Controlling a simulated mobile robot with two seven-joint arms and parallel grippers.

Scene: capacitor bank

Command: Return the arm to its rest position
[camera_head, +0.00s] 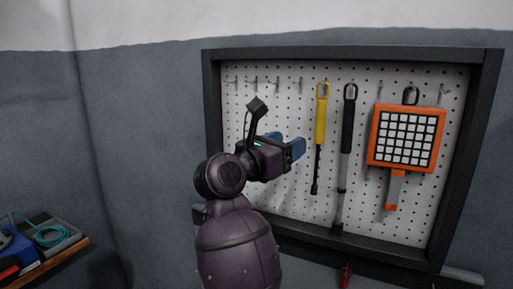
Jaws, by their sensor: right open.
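My right arm rises from the bottom middle of the head view. My right gripper (297,143) is open, with its blue-grey fingers pointing right. It is raised in front of the left part of the pegboard (270,195), and nothing shows between its fingers. A yellow-handled tool (321,112) hangs just right of the fingertips; I cannot tell how far behind them it is. My left gripper is not in view.
A black-handled tool (348,120) and an orange tool with a white grid face (405,138) hang further right. A dark frame (212,105) surrounds the board. A shelf (62,258) with a teal cable (50,236) stands at lower left. Bare wall lies between.

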